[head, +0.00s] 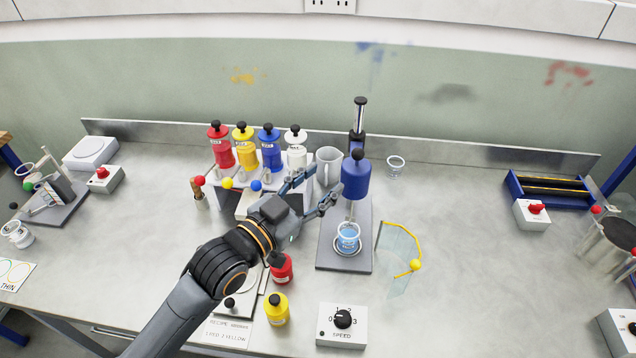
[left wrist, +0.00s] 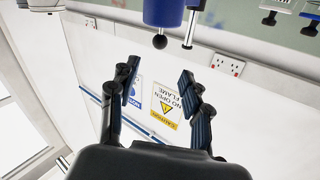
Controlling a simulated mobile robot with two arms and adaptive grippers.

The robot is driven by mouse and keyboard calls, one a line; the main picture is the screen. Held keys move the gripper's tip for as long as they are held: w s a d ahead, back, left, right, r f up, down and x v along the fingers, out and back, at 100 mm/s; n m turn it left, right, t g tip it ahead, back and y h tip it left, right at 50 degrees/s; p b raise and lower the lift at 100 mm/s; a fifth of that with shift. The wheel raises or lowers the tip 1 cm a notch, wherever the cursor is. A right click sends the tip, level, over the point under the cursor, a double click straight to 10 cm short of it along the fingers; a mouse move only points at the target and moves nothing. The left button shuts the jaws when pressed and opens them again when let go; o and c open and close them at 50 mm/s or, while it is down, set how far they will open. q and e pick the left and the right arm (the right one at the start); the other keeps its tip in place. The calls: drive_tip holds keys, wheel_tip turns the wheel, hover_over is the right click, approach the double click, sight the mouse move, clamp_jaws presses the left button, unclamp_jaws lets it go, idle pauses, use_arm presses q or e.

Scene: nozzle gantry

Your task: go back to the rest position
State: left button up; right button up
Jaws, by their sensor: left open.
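My left gripper (head: 318,191) is open and empty in the head view. It reaches over the bench from the lower left, between the row of bottles and the mixer. In the left wrist view its two fingers (left wrist: 160,95) stand wide apart with nothing between them. The blue-headed mixer (head: 355,180) stands just right of the fingertips, over a clear cup with blue liquid (head: 347,238). Its blue head (left wrist: 163,12) also shows at the top of the left wrist view. I cannot tell whether the fingers touch anything. My right gripper is in neither view.
A clear guard with a yellow edge (head: 400,255) stands right of the mixer. A speed box (head: 342,325) is in front. The bench's right middle is clear.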

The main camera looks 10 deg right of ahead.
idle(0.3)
use_arm(q)
drive_tip(key=s+a+f+n+g+y, duration=0.1)
drive_tip(key=s+a+f+n+y, duration=0.3)
drive_tip(key=a+f, duration=0.4)
drive_tip(key=s+a+f+n+g+y, duration=0.2)
drive_tip(key=s+a+f+n+y, duration=0.1)
drive_tip(key=s+a+f+y, duration=0.4)
drive_tip(key=s+a+f+n+g+y, duration=0.25)
drive_tip(key=s+a+f+g, duration=0.4)
drive_tip(key=s+a, duration=0.7)
wheel_tip(320, 180, down, 32)
drive_tip(key=s+b, duration=0.2)
drive_tip(key=b, duration=0.2)
drive_tip(key=s+a+f+g+b, duration=0.1)
drive_tip(key=s+a+f+b, duration=0.1)
drive_tip(key=s+f, duration=1.4)
wheel_tip(320, 180, down, 3)
drive_tip(key=shift+s+a+f+b, duration=0.15)
drive_tip(key=shift+s+a+b, duration=0.2)
drive_tip(key=shift+b, duration=0.2)
